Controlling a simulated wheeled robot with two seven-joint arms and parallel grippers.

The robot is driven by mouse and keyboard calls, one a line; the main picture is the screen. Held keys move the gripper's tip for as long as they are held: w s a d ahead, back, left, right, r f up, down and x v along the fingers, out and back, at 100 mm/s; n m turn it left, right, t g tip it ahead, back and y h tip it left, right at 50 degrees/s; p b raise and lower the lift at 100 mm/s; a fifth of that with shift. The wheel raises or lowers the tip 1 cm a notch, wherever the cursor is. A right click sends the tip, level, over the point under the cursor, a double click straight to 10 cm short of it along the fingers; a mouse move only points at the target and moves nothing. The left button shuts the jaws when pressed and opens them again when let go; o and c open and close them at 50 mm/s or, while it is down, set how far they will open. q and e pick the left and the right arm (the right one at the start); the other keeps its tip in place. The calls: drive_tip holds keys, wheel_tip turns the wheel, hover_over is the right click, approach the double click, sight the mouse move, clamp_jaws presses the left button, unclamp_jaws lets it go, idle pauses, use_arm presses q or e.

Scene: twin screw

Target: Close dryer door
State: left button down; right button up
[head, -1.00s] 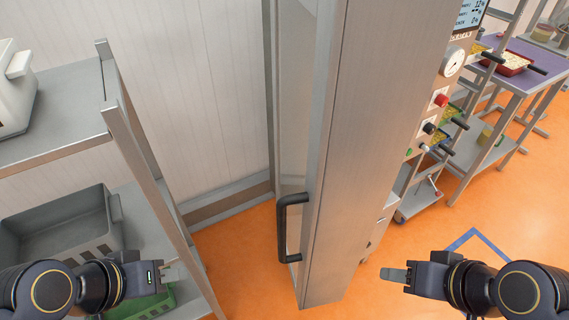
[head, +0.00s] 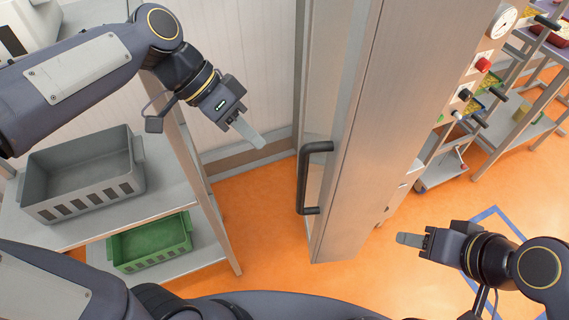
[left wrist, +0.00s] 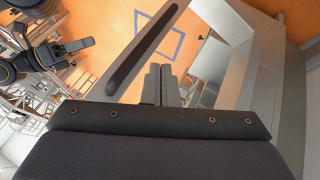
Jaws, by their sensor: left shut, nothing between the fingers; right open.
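The dryer door (head: 325,95) stands open, its edge toward me in the middle of the head view. A black bar handle (head: 304,180) is on its left side, and it also shows in the left wrist view (left wrist: 145,48). My left gripper (head: 252,136) is shut and empty, to the left of the handle and apart from it. In the left wrist view its fingers (left wrist: 160,85) lie close together beside the lower end of the handle. My right gripper (head: 412,239) is open and empty, low at the right of the door, above the floor.
A metal shelf rack (head: 190,165) with a grey crate (head: 85,180) and a green crate (head: 150,243) stands at the left. The control panel with gauge and knobs (head: 483,64) is at the right. A purple-topped table stands behind. Orange floor (head: 265,235) is free before the door.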

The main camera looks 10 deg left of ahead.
use_arm(q)
drive_tip(key=x, duration=1)
drive_tip(key=shift+d, duration=0.1)
